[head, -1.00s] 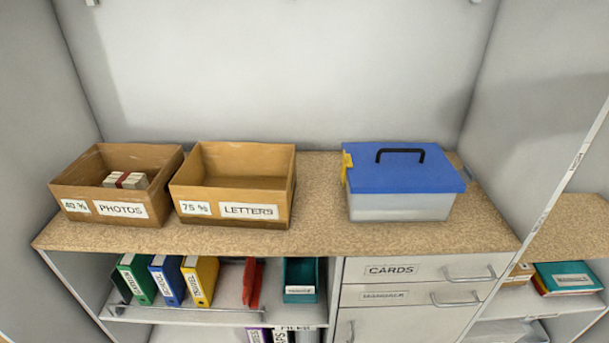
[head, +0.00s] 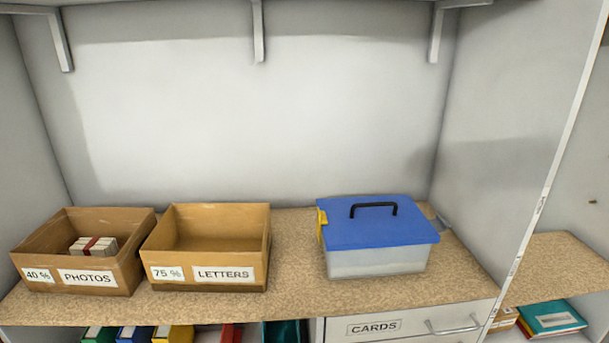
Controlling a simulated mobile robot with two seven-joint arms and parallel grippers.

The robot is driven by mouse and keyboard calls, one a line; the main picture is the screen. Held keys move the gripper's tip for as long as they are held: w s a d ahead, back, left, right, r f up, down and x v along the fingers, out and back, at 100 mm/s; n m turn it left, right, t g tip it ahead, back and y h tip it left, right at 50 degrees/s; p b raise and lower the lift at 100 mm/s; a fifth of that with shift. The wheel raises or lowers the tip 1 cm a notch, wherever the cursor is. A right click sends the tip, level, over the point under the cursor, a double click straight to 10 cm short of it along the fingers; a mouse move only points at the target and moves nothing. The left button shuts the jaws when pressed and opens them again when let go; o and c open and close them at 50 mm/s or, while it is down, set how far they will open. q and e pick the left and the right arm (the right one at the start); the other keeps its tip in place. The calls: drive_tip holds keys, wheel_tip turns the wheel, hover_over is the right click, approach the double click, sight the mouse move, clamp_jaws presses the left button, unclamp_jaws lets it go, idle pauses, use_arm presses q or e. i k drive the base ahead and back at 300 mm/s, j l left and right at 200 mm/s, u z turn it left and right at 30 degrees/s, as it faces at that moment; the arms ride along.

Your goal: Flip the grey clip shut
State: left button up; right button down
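A clear plastic box (head: 376,262) with a blue lid (head: 374,224) and a black handle (head: 373,206) stands on the shelf top, right of the middle. A yellow clip (head: 321,224) is on its left side. A small grey piece (head: 439,217) shows at the right edge of the lid and appears to be the grey clip. It seems to stick outward, but it is too small and partly hidden to be sure. Neither of my grippers is in view.
Two open cardboard boxes, the photos box (head: 89,252) holding a banded stack and the empty letters box (head: 207,247), stand to the left. A side wall (head: 510,130) rises close to the right of the blue-lidded box. The board between the boxes is clear.

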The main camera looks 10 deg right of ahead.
sight(440, 225)
drive_tip(key=i+l, duration=0.1)
drive_tip(key=l, duration=0.25)
drive_tip(key=i+l, duration=0.15)
drive_tip(key=l, duration=0.2)
drive_tip(key=i+l, duration=0.1)
drive_tip(key=l, duration=0.3)
drive_tip(key=i+l, duration=0.1)
drive_tip(key=l, duration=0.25)
drive_tip(key=i+l, duration=0.15)
drive_tip(key=l, duration=0.2)
drive_tip(key=i+l, duration=0.1)
drive_tip(key=l, duration=0.25)
drive_tip(key=z, duration=0.05)
